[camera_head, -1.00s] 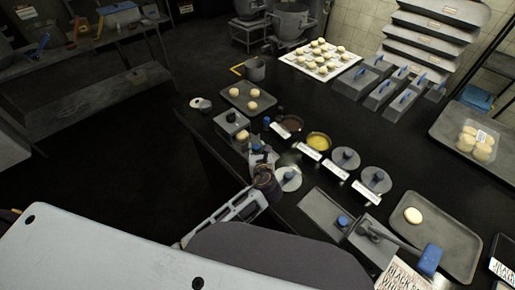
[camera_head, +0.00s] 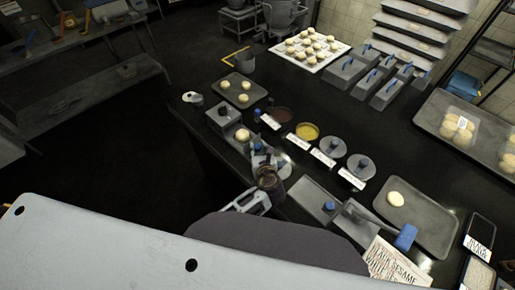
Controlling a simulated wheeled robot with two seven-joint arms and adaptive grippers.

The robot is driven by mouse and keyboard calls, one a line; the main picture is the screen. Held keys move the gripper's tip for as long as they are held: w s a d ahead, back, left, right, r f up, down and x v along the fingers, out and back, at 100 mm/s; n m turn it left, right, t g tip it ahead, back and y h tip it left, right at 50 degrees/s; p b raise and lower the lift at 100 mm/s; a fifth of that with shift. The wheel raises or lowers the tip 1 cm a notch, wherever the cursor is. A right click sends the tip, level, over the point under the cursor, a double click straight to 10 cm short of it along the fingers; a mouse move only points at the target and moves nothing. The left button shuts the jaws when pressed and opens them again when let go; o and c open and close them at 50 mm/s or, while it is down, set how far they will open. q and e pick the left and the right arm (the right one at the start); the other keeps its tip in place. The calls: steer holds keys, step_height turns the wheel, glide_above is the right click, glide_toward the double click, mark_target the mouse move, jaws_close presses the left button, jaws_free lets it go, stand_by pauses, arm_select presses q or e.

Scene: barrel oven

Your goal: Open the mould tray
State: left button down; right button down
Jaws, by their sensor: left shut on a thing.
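The mould (camera_head: 222,116) is a dark grey block with a blue knob on its lid, near the left edge of the black counter. Its mould tray (camera_head: 232,134) is slid partly out at the front, with a pale dough ball (camera_head: 242,135) on it. My left gripper (camera_head: 258,150) is shut at the front end of the tray, on the side away from the mould. Its arm comes from the bottom. The exact contact on the tray is small and partly hidden by the gripper. My right gripper is not in view.
A flat tray with dough balls (camera_head: 256,91) lies behind the mould. Bowls (camera_head: 307,131) and round lids (camera_head: 361,166) stand to the right. A grey rectangular tray (camera_head: 311,199) and a blue-ended brush (camera_head: 405,237) lie nearer. The counter's left edge runs close by the gripper.

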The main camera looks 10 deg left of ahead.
arm_select(q)
steer(key=c, duration=1.4)
jaws_free()
steer(key=shift+o, duration=0.2)
step_height(320, 180, up, 10)
steer(key=shift+a, duration=0.1)
